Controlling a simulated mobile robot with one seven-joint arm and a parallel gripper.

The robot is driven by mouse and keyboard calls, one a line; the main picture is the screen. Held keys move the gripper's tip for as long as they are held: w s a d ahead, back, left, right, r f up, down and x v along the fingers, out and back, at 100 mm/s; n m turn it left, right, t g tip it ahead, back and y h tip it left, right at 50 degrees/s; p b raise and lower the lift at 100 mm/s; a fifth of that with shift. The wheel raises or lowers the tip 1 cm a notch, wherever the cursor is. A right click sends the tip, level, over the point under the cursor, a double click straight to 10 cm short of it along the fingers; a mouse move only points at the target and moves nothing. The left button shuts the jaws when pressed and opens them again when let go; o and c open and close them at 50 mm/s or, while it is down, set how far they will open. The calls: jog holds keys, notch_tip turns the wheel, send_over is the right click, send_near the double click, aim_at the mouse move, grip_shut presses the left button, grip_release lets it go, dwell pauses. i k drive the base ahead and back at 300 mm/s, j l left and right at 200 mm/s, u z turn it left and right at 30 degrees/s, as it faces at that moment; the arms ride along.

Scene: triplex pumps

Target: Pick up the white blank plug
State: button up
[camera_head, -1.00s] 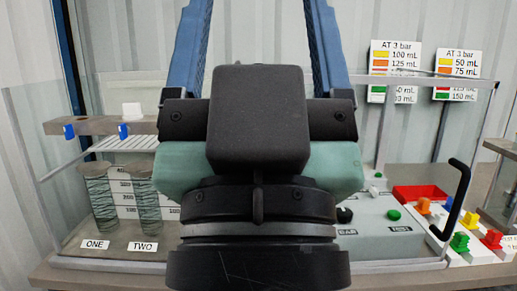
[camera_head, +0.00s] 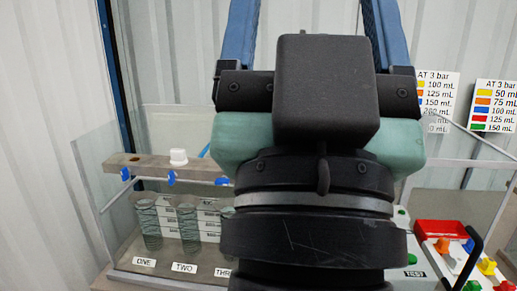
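The white blank plug (camera_head: 178,156) stands on top of a grey-brown bar (camera_head: 150,167) at the left. It is a small white block with a slightly wider base, and nothing touches it from my gripper. My gripper (camera_head: 312,12) fills the middle of the view, seen from behind, with its black body and blue fingers pointing up and away. The fingers are wide apart with only wall showing between them. Their tips are cut off by the top edge. The gripper is to the right of the plug, and my arm hides the right part of the bar.
Blue tabs (camera_head: 126,174) line the bar's front. Glass cylinders (camera_head: 148,222) stand below it behind clear panels. At right are a red tray (camera_head: 440,230), coloured plugs (camera_head: 486,267), a black handle (camera_head: 468,262) and volume charts (camera_head: 495,106).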

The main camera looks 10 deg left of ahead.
aim_at(179, 157)
jog(key=i+j+u, duration=0.15)
jog(key=i+u, duration=1)
